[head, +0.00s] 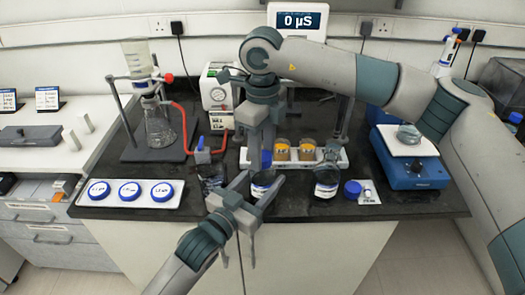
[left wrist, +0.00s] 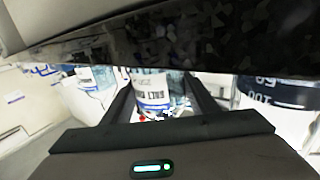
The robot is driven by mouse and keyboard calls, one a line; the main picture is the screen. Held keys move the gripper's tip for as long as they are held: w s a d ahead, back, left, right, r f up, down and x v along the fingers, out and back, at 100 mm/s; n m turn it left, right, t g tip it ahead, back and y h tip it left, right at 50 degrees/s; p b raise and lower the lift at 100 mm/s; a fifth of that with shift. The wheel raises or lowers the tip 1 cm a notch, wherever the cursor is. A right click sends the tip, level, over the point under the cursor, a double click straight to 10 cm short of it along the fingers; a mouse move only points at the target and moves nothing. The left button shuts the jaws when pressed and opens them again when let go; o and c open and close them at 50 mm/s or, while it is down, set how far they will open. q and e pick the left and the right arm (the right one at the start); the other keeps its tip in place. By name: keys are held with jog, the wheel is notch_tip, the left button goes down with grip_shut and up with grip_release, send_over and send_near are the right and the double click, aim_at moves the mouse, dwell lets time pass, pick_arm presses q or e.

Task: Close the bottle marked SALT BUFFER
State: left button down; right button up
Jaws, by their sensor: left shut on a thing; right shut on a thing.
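A glass bottle (head: 263,186) with a white and blue label stands near the front edge of the dark bench; its label is too small to read in the head view. My left gripper (head: 250,203) reaches it from the front and is shut on it. In the left wrist view the bottle (left wrist: 152,92) shows between the fingers, with its label only partly legible. My right gripper (head: 264,143) points down from above, shut on a blue cap (head: 266,160). The cap is at the bottle's mouth; I cannot tell whether it touches the neck.
Another bottle (head: 327,180) stands to the right, near a loose blue cap (head: 352,188). A dark vessel (head: 212,178) stands to the left. A white tray (head: 182,184) holds three blue caps. Behind are orange-banded vessels (head: 282,151) and a blue stirrer (head: 410,175).

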jog(key=o, duration=1.3)
jog(key=shift+c, duration=0.2)
jog(key=shift+r, duration=0.15)
notch_tip(320, 180, up, 12)
pick_arm(q)
jog(key=c, duration=0.6)
grip_release()
jog(key=shift+c, duration=0.2)
jog(key=shift+s+a, duration=0.1)
pick_arm(e)
jog(key=shift+f, duration=0.2)
